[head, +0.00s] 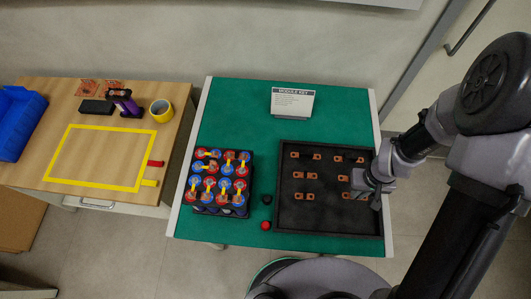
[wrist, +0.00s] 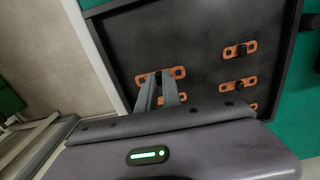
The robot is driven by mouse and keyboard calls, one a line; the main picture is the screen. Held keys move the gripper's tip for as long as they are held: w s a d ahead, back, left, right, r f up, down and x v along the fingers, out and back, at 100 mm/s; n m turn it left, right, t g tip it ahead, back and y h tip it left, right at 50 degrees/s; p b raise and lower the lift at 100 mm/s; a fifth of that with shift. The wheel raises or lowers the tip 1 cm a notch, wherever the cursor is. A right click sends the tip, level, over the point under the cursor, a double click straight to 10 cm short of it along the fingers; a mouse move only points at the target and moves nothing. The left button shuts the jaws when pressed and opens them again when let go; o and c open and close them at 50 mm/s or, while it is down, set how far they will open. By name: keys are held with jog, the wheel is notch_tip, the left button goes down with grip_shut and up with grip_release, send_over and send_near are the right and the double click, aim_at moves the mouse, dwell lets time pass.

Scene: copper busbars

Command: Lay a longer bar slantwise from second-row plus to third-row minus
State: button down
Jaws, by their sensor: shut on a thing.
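My gripper (wrist: 159,92) is at the right side of the black tray (head: 330,230). It is shut on a copper bar (wrist: 178,72), with the fingers gripping its dark middle knob and the bar's ends showing on both sides. I cannot tell whether the bar still touches the tray floor. In the head view my gripper (head: 370,184) hides most of this bar. The cell block (head: 220,182) stands left of the tray, with rows of red and blue round cell tops. Several yellow and copper pieces lie across the tops; its plus and minus marks are too small to read.
Several other copper bars (head: 298,196) lie in the tray, some beside the gripper (wrist: 240,49). A red button (head: 265,225) and a black one (head: 267,199) sit between block and tray. A sign (head: 292,102) stands at the back. The green table (head: 240,120) is clear behind the block.

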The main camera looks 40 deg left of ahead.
jog(key=s+a+r+m+p, duration=0.3)
jog(key=s+a+r+p, duration=0.1)
jog(key=a, duration=0.6)
jog(key=s+a+r+m+p, duration=0.2)
jog(key=s+a+r+p, duration=0.2)
jog(key=s+a, duration=0.5)
jog(key=s+a+r+m+p, duration=0.3)
jog(key=s+a+r, duration=0.4)
jog(key=a, duration=0.3)
jog(key=shift+s+a+r+m+p, duration=0.2)
jog(key=shift+a+m+p, duration=0.15)
jog(key=shift+p, duration=0.5)
jog(key=shift+s+a+f, duration=0.1)
jog(key=shift+s+f, duration=0.1)
jog(key=shift+f+b, duration=1.05)
jog(key=shift+f, duration=0.85)
jog(key=shift+b, duration=0.35)
